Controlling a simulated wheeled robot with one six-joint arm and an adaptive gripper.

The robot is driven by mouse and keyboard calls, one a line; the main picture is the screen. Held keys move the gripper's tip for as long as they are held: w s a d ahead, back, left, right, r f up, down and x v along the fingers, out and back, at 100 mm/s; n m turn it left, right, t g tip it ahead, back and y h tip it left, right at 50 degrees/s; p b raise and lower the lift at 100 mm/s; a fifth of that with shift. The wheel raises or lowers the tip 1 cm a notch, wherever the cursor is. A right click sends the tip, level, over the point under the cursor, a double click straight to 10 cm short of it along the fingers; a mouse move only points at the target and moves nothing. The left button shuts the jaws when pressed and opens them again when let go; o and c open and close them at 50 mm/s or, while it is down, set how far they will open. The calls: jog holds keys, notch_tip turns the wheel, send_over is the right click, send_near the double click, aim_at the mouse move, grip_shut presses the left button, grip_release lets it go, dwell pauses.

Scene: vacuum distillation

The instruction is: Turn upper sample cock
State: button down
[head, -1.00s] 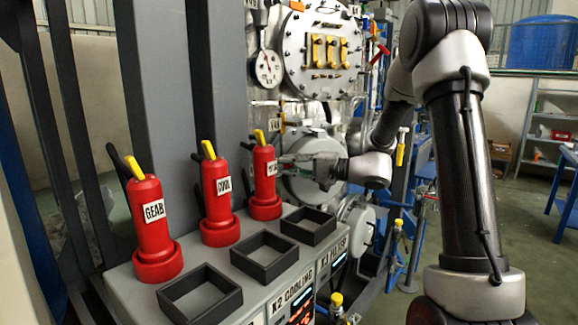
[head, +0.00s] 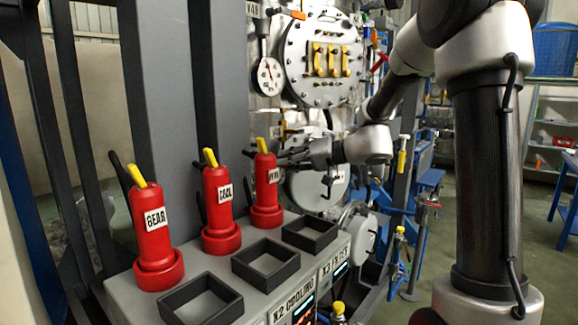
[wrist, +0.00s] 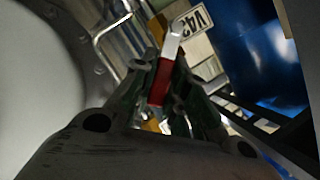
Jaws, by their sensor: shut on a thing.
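In the wrist view a red lever with a pale metal end (wrist: 162,78) stands between the fingers of my gripper (wrist: 165,88). I take it for the upper sample cock's handle. The gripper is shut on it. A white label (wrist: 195,21), reading something like V42, is just beyond it. In the head view my gripper (head: 288,156) reaches left in front of the distillation column, just beside the rightmost red handle unit. The cock itself cannot be made out there; its body is hidden or too small.
Red units with yellow levers (head: 154,232) stand on a grey console (head: 135,295) with square black frames. A gauge (head: 267,76) and a round bolted hatch (head: 300,85) are above my gripper. A blue tank (wrist: 260,50) shows in the wrist view.

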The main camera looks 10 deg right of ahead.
aim_at(280, 171)
jog(key=n+h, duration=0.1)
jog(key=s+a+r+n+h, duration=0.1)
jog(key=n, duration=0.1)
jog(key=shift+a+r+t, duration=0.15)
jog(key=shift+a+t, duration=0.1)
jog(key=shift+t, duration=0.15)
jog(key=shift+s+a+r+n+t+h, duration=0.1)
jog(key=shift+s+a+n+t+h, duration=0.2)
jog(key=shift+n, duration=0.35)
jog(key=shift+s+a+r+n+t+h, duration=0.1)
jog(key=shift+s+a+n+h, duration=0.25)
jog(key=shift+n, duration=0.3)
jog(key=shift+w, duration=0.15)
jog(key=c, duration=1.4)
grip_release()
jog(key=shift+d, duration=0.1)
jog(key=v, duration=1.2)
